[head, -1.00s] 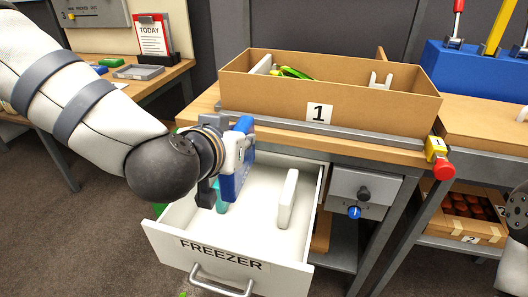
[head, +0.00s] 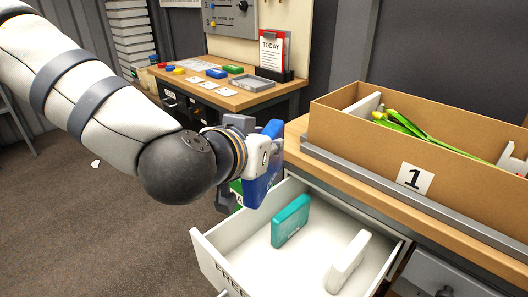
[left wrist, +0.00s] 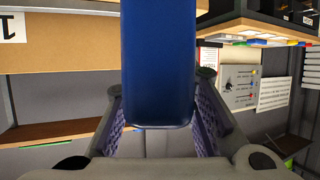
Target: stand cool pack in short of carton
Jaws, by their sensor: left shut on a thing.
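My left gripper (head: 250,165) is shut on a blue cool pack (head: 266,182) and holds it upright at the left side of the open drawer. In the left wrist view the blue pack (left wrist: 159,65) sits between the two fingers and fills the upper middle. The cardboard carton (head: 365,150), labelled 1, stands on the bench to the right. It has green stems (head: 405,125) and white upright pieces inside; its floor is mostly hidden. My right gripper is out of view.
The open white freezer drawer (head: 310,262) holds a teal pack (head: 290,221) and a white pack (head: 348,262), both standing on edge. A metal rail (head: 400,195) runs along the bench front before the carton. Another table (head: 240,92) with small coloured items stands behind.

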